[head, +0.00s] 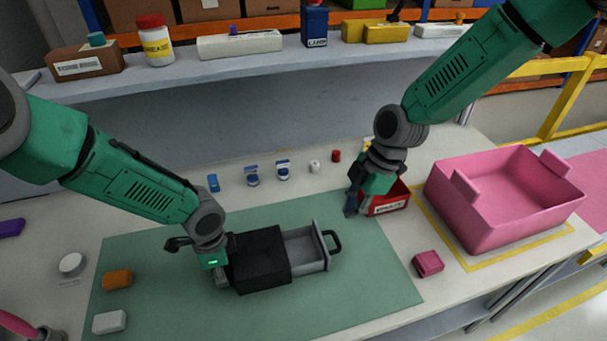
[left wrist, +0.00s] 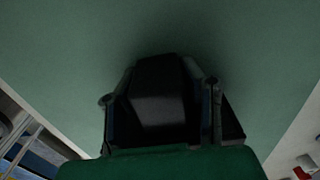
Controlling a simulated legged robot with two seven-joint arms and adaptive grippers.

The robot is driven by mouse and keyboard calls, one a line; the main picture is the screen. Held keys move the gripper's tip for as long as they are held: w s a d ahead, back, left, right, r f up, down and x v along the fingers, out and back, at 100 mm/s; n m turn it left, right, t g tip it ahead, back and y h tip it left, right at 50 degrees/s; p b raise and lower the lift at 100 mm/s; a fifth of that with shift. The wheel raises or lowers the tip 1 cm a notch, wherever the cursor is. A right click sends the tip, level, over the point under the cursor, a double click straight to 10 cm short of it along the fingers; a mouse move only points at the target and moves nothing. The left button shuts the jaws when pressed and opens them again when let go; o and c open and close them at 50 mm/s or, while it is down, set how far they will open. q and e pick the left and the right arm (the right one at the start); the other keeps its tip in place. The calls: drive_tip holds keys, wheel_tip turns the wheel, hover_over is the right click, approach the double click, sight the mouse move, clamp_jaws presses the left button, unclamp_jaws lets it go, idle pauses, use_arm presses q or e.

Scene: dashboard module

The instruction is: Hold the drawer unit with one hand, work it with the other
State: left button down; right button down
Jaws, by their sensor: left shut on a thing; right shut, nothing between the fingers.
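The drawer unit (head: 258,259) is a black box lying on the green mat (head: 350,295). Its grey drawer (head: 303,247) is pulled out to the right, with a dark handle (head: 332,241) at its end; the part of the drawer that shows looks empty. My left gripper (head: 222,278) is shut on the left end of the unit. The left wrist view shows the black unit (left wrist: 160,100) between its fingers. My right gripper (head: 351,204) is shut and empty, beside a red bin (head: 390,205) behind the mat's right edge, apart from the drawer handle.
A pink tote (head: 480,215) stands at the right. A small pink block (head: 428,263) lies by the mat's right edge. An orange block (head: 117,279) and a white block (head: 109,322) lie at the left. Several small items line the back, below a shelf (head: 210,75). The mat's front is clear.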

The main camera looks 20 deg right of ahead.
use_arm(q)
drive_tip(key=c, duration=1)
unclamp_jaws()
drive_tip(key=shift+o, duration=0.2)
drive_tip(key=shift+r, duration=0.1)
